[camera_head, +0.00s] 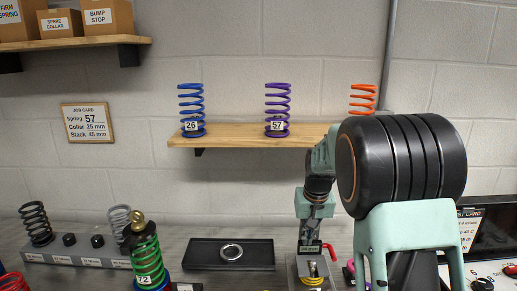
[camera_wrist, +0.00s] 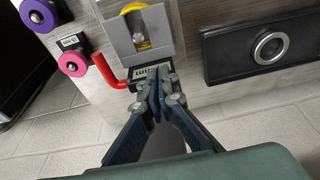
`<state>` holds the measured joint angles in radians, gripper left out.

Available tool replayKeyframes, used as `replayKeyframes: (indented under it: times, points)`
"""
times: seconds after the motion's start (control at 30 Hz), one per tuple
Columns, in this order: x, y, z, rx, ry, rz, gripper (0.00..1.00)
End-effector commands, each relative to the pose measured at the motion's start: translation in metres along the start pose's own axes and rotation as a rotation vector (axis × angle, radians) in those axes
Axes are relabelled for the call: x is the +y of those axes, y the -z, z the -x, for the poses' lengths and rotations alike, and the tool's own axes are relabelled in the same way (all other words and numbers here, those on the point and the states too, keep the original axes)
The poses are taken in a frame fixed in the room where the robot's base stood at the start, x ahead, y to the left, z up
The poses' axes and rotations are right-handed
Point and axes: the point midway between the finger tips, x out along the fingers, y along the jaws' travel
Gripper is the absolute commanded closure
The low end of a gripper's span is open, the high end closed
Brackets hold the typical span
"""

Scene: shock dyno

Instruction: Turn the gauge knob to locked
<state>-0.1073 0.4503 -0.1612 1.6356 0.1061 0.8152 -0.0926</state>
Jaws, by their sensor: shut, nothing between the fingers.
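My gripper (camera_wrist: 157,92) is shut and empty, with its fingertips together in the wrist view. The tips are at or just in front of a small dark block with a pale label reading "mm" (camera_wrist: 146,73), seemingly the gauge. I cannot tell whether they touch it. No gauge knob can be made out clearly; the fingers may hide it. A bent red rod (camera_wrist: 108,72) sticks out to the left of the block. A grey plate fixture with a yellow ring (camera_wrist: 140,36) stands behind it. In the head view the fixture (camera_head: 311,270) is below my arm.
A black tray with a metal ring (camera_head: 232,252) lies beside the fixture. Purple (camera_wrist: 38,14) and pink (camera_wrist: 72,64) round pieces are at the left in the wrist view. A green spring (camera_head: 148,262) stands front left. A control panel (camera_head: 492,272) is at the right.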

Motion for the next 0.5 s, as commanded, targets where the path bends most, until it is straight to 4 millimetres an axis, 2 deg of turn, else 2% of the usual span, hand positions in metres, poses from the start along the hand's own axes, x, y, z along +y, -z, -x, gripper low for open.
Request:
replayKeyframes:
  times: [0.27, 0.5]
  points:
    - [0.000, 0.000, 0.009, 0.011, 0.000, 0.000, 1.00]
    - [0.000, 0.006, 0.036, 0.007, 0.000, 0.000, 1.00]
